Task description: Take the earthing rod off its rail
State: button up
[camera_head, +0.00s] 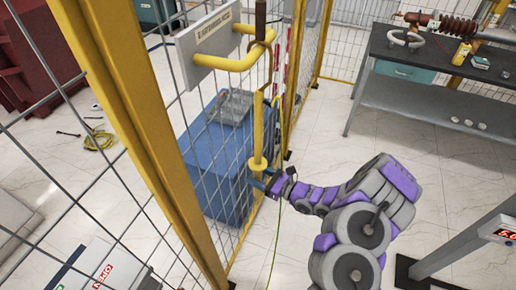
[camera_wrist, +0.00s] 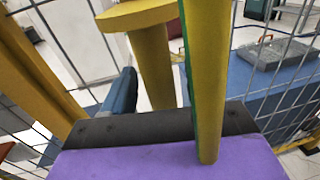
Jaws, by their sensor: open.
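The earthing rod (camera_head: 258,125) is a long yellow rod with a dark upper end. It hangs upright at the yellow rail (camera_head: 235,62) on the mesh fence. A yellow disc guard sits low on it. My gripper (camera_head: 265,182) is open at the rod's lower end, just below the guard. In the wrist view, the rod's lower handle (camera_wrist: 152,65) stands beyond the palm, right of one blue finger. The other finger is hidden. A yellow-green cable (camera_wrist: 205,80) crosses close in front of the camera. I cannot tell whether the fingers touch the handle.
A white sign board (camera_head: 207,42) sits behind the rail. Yellow fence posts (camera_head: 150,130) and mesh stand close to the rod. A blue box (camera_head: 220,155) is behind the mesh. A dark workbench (camera_head: 430,75) stands at the right. The thin cable (camera_head: 276,235) hangs to the floor.

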aim_at(259, 170)
grip_shut()
dwell(0.3)
jog(key=shift+r, duration=0.1)
jog(key=r, duration=0.2)
jog(key=r+p, duration=0.1)
jog(key=shift+s+d+r, duration=0.2)
jog(key=shift+s+r, duration=0.05)
jog(key=shift+r, duration=0.1)
jog(key=s+d+r+p, duration=0.1)
jog(key=s+d, duration=0.2)
jog(key=s, duration=0.4)
jog(key=s+d+p, duration=0.2)
jog(key=s+d, duration=0.2)
jog(key=s, duration=0.3)
jog(key=r+p, duration=0.1)
jog(key=r, duration=0.1)
jog(key=r+p, duration=0.2)
jog(key=r, duration=0.1)
jog(key=shift+a+r+p, duration=0.25)
jog(key=shift+r+p, duration=0.05)
jog(key=shift+p, duration=0.1)
jog(key=shift+d, duration=0.15)
